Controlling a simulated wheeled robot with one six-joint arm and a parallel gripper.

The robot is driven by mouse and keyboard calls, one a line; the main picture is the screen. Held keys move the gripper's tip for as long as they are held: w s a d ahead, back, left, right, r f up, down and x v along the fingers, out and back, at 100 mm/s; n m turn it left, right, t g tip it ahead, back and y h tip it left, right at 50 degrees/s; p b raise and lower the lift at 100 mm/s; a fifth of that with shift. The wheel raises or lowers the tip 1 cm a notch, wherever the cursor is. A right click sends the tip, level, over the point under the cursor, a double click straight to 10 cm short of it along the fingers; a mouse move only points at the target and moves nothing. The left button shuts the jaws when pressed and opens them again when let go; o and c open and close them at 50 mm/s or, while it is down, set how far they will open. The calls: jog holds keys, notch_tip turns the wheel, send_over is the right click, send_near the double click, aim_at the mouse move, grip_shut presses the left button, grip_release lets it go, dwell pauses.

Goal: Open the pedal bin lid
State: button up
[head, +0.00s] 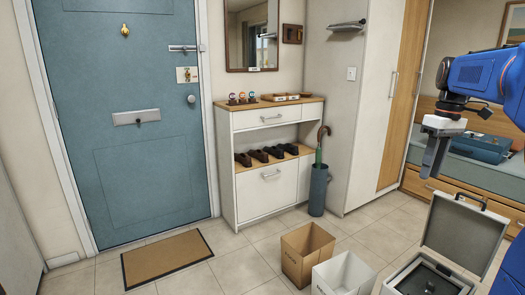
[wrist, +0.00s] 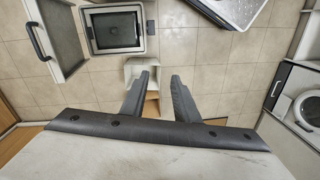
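A pale square container (head: 400,280) stands at the lower right of the head view, cut by the bottom edge. Its grey lid (head: 462,238) stands raised, with a dark handle (head: 458,199) on its top edge. I cannot tell for sure that this is the pedal bin; no pedal shows. In the wrist view the container (wrist: 115,48) is at the upper left with a dark inside, and the lid (wrist: 62,35) beside it. My gripper (head: 436,157) hangs above and apart from the lid. In the wrist view its fingers (wrist: 160,82) are apart and empty.
A cardboard box (head: 300,262) and a white box (head: 335,278) stand left of the container. A shoe cabinet (head: 230,180), an umbrella stand (head: 318,190) and a bench (head: 460,190) line the back. Tiled floor (head: 230,255) is clear around the doormat (head: 165,258).

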jog(key=s+a+f+m+t, duration=0.2)
jog(key=s+a+f, duration=0.7)
jog(key=s, duration=0.3)
jog(key=s+a+f+m+t+h, duration=0.1)
jog(key=s+a+f+t, duration=0.1)
jog(key=s+a+f, duration=0.7)
jog(key=s+a, duration=0.1)
jog(key=s, duration=0.2)
jog(key=shift+s+a+m+t, duration=0.35)
jog(key=shift+s+m+t, duration=0.05)
jog(key=shift+s+a+f, duration=0.1)
jog(key=shift+s+f, duration=0.1)
jog(key=shift+f, duration=0.2)
jog(key=shift+c, duration=1.3)
jog(key=shift+s+f, duration=0.1)
jog(key=shift+f, duration=0.05)
grip_shut()
